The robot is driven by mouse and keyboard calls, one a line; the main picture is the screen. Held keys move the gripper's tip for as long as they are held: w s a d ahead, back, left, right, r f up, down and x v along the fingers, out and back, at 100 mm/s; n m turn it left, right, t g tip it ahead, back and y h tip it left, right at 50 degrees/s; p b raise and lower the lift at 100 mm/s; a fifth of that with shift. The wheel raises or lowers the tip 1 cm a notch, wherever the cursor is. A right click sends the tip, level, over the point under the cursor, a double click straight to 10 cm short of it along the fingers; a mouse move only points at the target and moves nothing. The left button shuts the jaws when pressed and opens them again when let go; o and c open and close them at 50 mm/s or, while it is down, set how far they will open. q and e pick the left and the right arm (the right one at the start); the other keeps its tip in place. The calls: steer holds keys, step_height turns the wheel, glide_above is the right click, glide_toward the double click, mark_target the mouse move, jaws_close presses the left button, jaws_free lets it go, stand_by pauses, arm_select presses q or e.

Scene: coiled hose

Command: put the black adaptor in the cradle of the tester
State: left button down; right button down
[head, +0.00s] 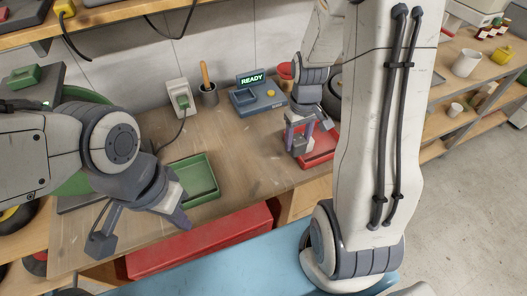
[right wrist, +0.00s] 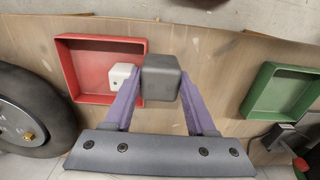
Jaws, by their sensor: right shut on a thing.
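The black adaptor (right wrist: 160,77), a dark grey block, is held between the purple fingers of my right gripper (right wrist: 161,95). In the head view, my right gripper (head: 301,137) is over the red tray (head: 322,150), and the adaptor is hard to make out there. The tester (head: 258,101), a blue-grey box with a lit READY display and a yellow button, stands at the back of the bench. Its cradle seems to be the dark recess (head: 243,97) left of the button. My left gripper (head: 142,229) is open and empty over the bench's front edge.
A white block (right wrist: 122,77) sits in the red tray. A green tray (head: 192,176) lies left of the middle. A cable crosses the bench.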

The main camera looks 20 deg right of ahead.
steer(key=w+a+f, duration=0.1)
steer(key=a, duration=0.1)
steer(key=w+a+f+p, duration=0.1)
steer(key=a+f, duration=0.1)
steer(key=w+a+f, duration=0.1)
steer(key=a, duration=0.2)
steer(key=shift+w+a+f+p, duration=0.1)
steer(key=shift+w+f+p, duration=0.15)
steer(key=shift+f+p, duration=0.05)
steer(key=shift+a+f, duration=0.1)
steer(key=shift+f, duration=0.15)
step_height(320, 180, down, 3)
steer(key=shift+f+p, duration=0.1)
steer(key=shift+p, duration=0.4)
steer(key=shift+f, duration=0.35)
steer(key=c, duration=0.6)
jaws_free()
steer(key=shift+f, duration=0.2)
steer(key=shift+c, duration=0.2)
steer(key=o, duration=0.4)
steer(key=shift+r, duration=0.1)
steer(key=shift+r, duration=0.1)
